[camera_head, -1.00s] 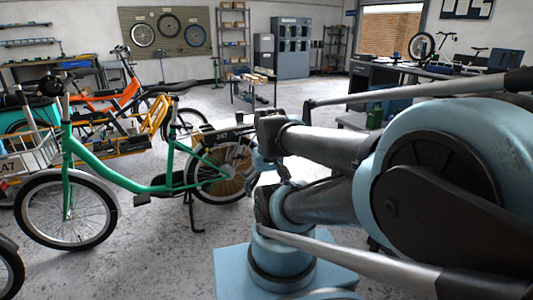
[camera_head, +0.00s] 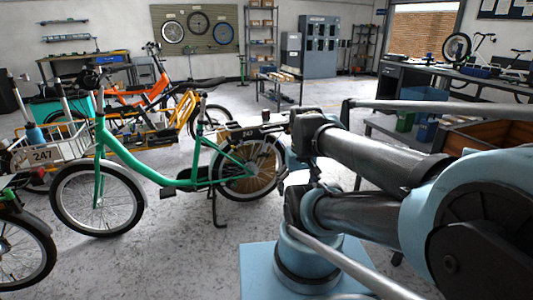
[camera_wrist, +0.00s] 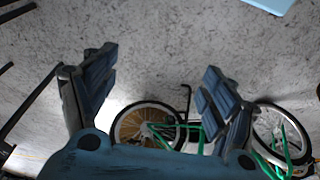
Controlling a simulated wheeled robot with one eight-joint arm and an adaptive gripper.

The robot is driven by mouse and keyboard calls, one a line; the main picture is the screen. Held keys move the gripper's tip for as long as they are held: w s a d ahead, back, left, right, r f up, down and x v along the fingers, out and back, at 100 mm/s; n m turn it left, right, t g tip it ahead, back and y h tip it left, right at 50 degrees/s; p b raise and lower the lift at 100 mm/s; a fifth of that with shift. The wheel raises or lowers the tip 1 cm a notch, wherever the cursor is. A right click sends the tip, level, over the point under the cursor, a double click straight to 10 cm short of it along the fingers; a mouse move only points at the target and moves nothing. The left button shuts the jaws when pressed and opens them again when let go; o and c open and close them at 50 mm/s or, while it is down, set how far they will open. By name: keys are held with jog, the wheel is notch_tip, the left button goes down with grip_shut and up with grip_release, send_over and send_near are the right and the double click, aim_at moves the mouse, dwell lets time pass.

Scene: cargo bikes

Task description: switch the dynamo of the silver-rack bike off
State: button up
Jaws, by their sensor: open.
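A green bike (camera_head: 180,180) stands side-on at the left in the head view, its rear wheel (camera_head: 247,168) towards my arm. A dark-looking rear rack (camera_head: 262,131) with a number plate sits over that wheel. A pale wire basket (camera_head: 50,148) with a plate reading 247 is by its front end. I cannot tell which rack is the silver one, and no dynamo is clear. In the wrist view my gripper (camera_wrist: 158,68) is open and empty above the floor. A spoked wheel (camera_wrist: 146,127) and green tubes show beyond and below its fingers, apart from them.
An orange bike (camera_head: 145,97) and a yellow-framed cargo bike (camera_head: 185,113) stand behind the green one. Another wheel (camera_head: 22,252) is at the lower left. A workbench (camera_head: 455,82) is at the right. Grey floor is free in front of the green bike.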

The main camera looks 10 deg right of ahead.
jog(key=shift+r, duration=0.2)
jog(key=c, duration=0.4)
jog(key=w+r, duration=0.2)
jog(key=w, duration=0.1)
jog(key=shift+w+a+r, duration=0.15)
jog(key=shift+w+a, duration=0.05)
jog(key=shift+w, duration=0.1)
grip_shut()
jog(key=w+r+n+t+y, duration=0.1)
jog(key=w+r, duration=0.2)
jog(key=w, duration=1.4)
jog(key=w+r+t+y, duration=0.1)
jog(key=w+r, duration=0.2)
jog(key=w, duration=1.4)
jog(key=w+d+f+t, duration=0.1)
jog(key=w+f, duration=0.6)
jog(key=w, duration=0.4)
jog(key=w+d+f+t+y, duration=0.1)
jog(key=w+d+f, duration=0.1)
jog(key=w+f, duration=0.6)
jog(key=w+d+f+n+t, duration=0.1)
jog(key=w+d+f, duration=0.1)
jog(key=w+f, duration=0.5)
jog(key=w, duration=0.6)
jog(key=shift+w+f+y, duration=0.25)
jog(key=shift+w+y, duration=0.1)
jog(key=shift+y, duration=0.05)
